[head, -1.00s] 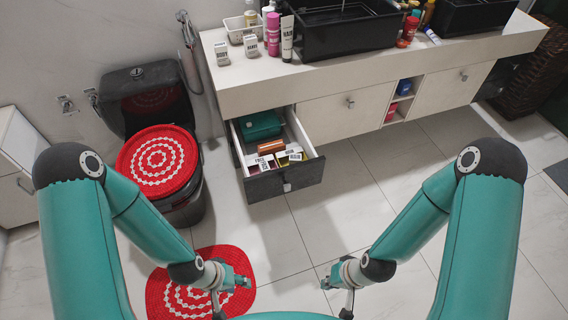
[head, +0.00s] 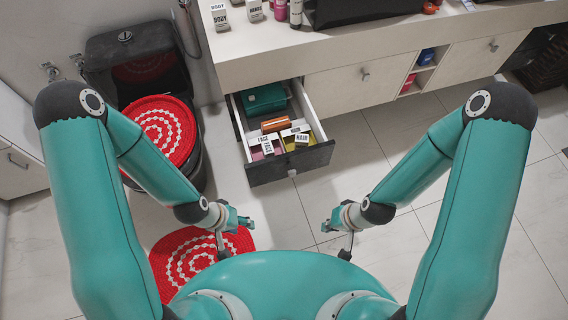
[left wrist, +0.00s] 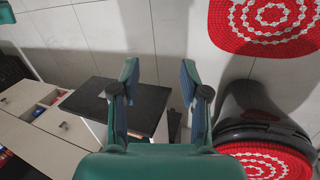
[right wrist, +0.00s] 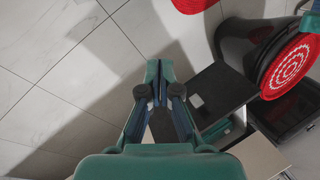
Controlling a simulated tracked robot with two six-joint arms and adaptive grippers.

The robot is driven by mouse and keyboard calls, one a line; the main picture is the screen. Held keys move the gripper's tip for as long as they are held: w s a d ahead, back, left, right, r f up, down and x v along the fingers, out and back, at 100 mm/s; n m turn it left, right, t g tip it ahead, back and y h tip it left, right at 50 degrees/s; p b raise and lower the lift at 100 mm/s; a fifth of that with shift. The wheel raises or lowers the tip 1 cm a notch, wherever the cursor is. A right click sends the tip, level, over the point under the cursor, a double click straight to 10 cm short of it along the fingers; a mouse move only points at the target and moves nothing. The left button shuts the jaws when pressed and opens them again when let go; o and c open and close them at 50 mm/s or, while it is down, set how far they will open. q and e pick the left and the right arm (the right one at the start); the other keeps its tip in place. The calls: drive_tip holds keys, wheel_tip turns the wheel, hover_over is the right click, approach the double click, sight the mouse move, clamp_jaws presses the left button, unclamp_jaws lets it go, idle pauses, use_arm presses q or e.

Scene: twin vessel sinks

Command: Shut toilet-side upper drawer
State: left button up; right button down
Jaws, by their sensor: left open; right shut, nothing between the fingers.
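The toilet-side upper drawer (head: 290,165) stands pulled out from the left end of the vanity, with a dark front and white sides. It holds a green box (head: 263,99), an orange item (head: 275,125) and small labelled boxes. My left gripper (head: 244,221) is open and empty, low in front of the drawer and apart from it. In the left wrist view the dark drawer front (left wrist: 135,105) shows beyond the open fingers (left wrist: 159,70). My right gripper (head: 328,226) is shut and empty, in front and to the right. The drawer front also shows in the right wrist view (right wrist: 220,92).
The toilet (head: 157,135) with a red-and-white cover stands left of the drawer. A matching red mat (head: 190,258) lies on the floor near my left gripper. The countertop (head: 270,55) carries bottles and boxes above the drawer. The tiled floor to the right is clear.

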use_arm(q)
drive_tip(key=shift+o, duration=0.9)
drive_tip(key=shift+f+b, duration=0.3)
use_arm(e)
drive_tip(key=m+t+b, duration=1.1)
drive_tip(key=m+b, duration=1.9)
drive_tip(key=b, duration=0.7)
approach(280, 161)
drive_tip(key=b+x, duration=0.1)
drive_tip(key=x, duration=0.4)
drive_tip(key=shift+w+f, duration=0.2)
drive_tip(key=shift+f, duration=0.15)
use_arm(q)
wheel_tip(280, 161, down, 38)
drive_tip(key=shift+f, duration=0.2)
use_arm(e)
drive_tip(key=shift+w+a, duration=0.2)
drive_tip(key=shift+w, duration=0.35)
